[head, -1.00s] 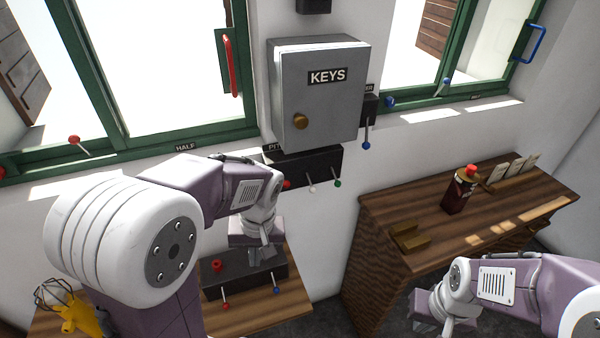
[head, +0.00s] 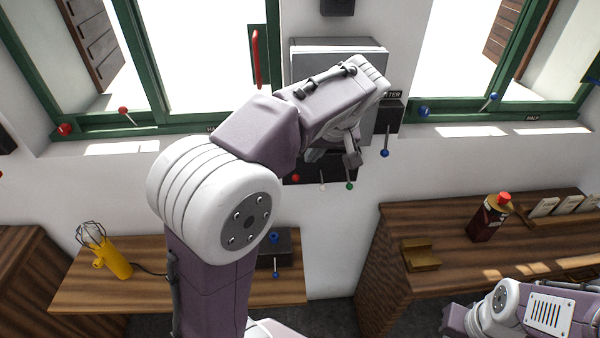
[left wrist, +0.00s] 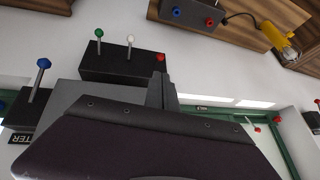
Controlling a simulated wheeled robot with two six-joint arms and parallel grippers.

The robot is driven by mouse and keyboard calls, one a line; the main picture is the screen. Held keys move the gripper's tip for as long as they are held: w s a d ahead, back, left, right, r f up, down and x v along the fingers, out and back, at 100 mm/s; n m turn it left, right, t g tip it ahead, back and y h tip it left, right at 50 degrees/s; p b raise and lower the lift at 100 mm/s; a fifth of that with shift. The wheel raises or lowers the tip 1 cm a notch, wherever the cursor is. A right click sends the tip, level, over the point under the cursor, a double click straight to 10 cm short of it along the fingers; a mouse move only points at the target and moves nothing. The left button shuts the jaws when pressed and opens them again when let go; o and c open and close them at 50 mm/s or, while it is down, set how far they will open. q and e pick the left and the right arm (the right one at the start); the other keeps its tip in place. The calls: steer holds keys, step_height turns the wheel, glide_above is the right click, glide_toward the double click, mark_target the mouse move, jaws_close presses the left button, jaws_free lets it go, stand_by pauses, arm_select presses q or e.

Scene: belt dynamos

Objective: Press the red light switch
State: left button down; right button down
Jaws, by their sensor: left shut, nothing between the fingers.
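The dark switch panel (head: 335,170) on the wall has levers with red, white and green knobs. Its red knob (head: 296,178) is at the left end in the head view. In the left wrist view, seen upside down, the red knob (left wrist: 160,57) is at the panel's right end. My left gripper (head: 352,158) is shut and empty, in front of the panel near the green-knobbed end in the head view. Its fingers (left wrist: 162,88) show just below the red knob in the wrist view; contact cannot be told. My right gripper (head: 455,322) is low at the bottom edge, its fingertips not clear.
The grey key cabinet (head: 305,62) above the panel is partly hidden by my left arm. A blue-knobbed lever (head: 385,153) stands to its right. Below, a dark switch box (head: 274,252) sits on the wooden bench (head: 150,290), partly hidden. A dark bottle (head: 487,220) stands on the right-hand table.

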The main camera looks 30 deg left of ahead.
arm_select(q)
steer(key=p, duration=0.2)
glide_toward(296, 176)
steer(key=x, duration=0.5)
steer(key=shift+f, duration=0.2)
steer(key=shift+w+a+f, duration=0.25)
steer(key=shift+f, duration=0.3)
steer(key=shift+a+f, duration=0.1)
